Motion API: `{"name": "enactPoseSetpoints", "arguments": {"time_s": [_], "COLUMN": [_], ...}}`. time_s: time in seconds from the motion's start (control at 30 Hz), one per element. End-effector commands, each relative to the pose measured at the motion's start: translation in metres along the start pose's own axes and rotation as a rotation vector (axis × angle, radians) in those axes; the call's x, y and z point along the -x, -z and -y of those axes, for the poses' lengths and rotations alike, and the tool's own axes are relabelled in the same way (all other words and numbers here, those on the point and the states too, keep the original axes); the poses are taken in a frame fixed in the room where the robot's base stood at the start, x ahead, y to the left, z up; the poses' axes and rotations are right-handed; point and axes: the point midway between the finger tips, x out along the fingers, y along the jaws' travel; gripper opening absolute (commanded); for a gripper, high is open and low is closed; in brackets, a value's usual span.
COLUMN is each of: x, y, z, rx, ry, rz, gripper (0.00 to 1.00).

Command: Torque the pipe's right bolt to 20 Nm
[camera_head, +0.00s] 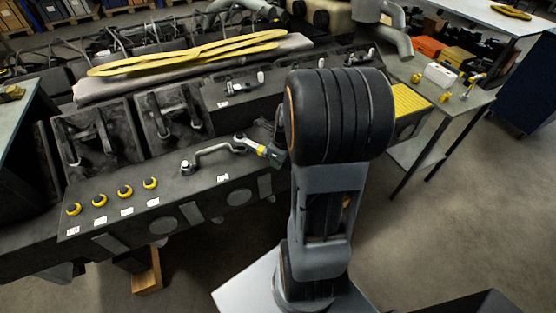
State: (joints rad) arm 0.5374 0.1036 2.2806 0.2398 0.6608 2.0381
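A short bent grey pipe (212,151) lies on top of the dark engine block, with a bolt flange at each end. The left bolt (186,167) shows clear at its near left end. A torque wrench (257,147) with a yellow band has its head over the pipe's right end, covering the right bolt. Whether it is fully seated cannot be told. My gripper (276,154) is at the wrench's handle end and appears closed around it. The fingertips are small and partly hidden behind my arm.
Several yellow-and-black caps (125,191) stand in a row at the block's left. A long yellow gasket (190,54) lies on a grey cover behind. A side table (452,103) with small parts stands right. Open floor lies at right front.

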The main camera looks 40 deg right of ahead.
Motion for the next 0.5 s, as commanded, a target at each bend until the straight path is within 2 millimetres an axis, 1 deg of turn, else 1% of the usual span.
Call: {"name": "enactPoseSetpoints", "arguments": {"time_s": [0.13,0.23,0.5], "x": [-0.001,-0.001,0.000], "y": [0.000,-0.001,-0.001], "z": [0.014,0.021,0.023], "rx": [0.101,0.148,0.167], "ry": [-0.023,-0.032,-0.036], "rz": [-0.003,-0.002,-0.002], "gripper": [0.00,0.00,0.00]}}
